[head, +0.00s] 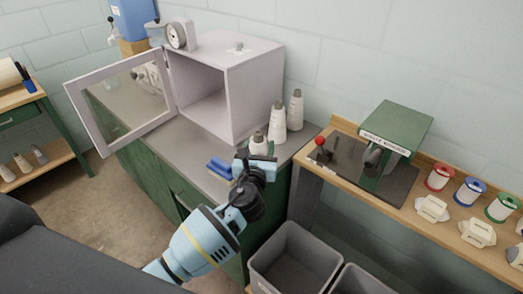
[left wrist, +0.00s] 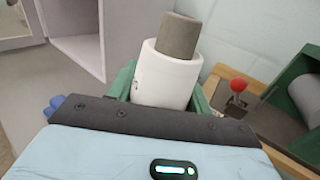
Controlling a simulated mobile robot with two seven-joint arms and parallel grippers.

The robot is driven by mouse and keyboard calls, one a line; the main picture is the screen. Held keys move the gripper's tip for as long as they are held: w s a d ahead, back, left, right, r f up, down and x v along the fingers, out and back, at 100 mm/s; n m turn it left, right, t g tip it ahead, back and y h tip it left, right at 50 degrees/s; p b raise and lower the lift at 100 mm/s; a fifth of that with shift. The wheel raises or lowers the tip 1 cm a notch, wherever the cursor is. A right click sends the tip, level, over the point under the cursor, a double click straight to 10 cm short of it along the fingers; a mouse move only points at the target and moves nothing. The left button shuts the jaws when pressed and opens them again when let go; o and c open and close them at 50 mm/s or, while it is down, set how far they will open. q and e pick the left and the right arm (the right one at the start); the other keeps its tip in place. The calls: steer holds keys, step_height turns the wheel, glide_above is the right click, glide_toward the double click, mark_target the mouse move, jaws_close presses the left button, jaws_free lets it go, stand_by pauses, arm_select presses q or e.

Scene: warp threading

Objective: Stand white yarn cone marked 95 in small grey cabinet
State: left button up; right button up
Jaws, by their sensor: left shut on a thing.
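The small grey cabinet (head: 252,95) stands on the worktop with its glazed door (head: 125,95) swung open to the left. Its inside is empty as far as I see. My left gripper (head: 256,163) is shut on a white yarn cone (head: 259,144) with a grey tip, in front of the cabinet's right side. In the left wrist view the cone (left wrist: 166,78) stands between the green fingers, tip up. Faint dark marks show on its left edge, but I cannot read a number. My right gripper is out of view.
Two more white cones (head: 279,122) stand right of the cabinet near the wall. Blue items (head: 219,168) lie on the worktop's front. A bench with a green machine (head: 392,130) and a red-knobbed lever (head: 320,142) is at right. Grey bins (head: 290,262) are below.

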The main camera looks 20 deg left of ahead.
arm_select(q)
steer(key=shift+s+r, duration=0.1)
steer(key=shift+s, duration=0.15)
steer(key=s+a+r+m+h, duration=0.1)
steer(key=s+r+m+h, duration=0.1)
steer(key=s, duration=1.9)
steer(key=shift+a+h, duration=0.25)
steer(key=shift+h, duration=0.35)
steer(key=shift+w, duration=0.1)
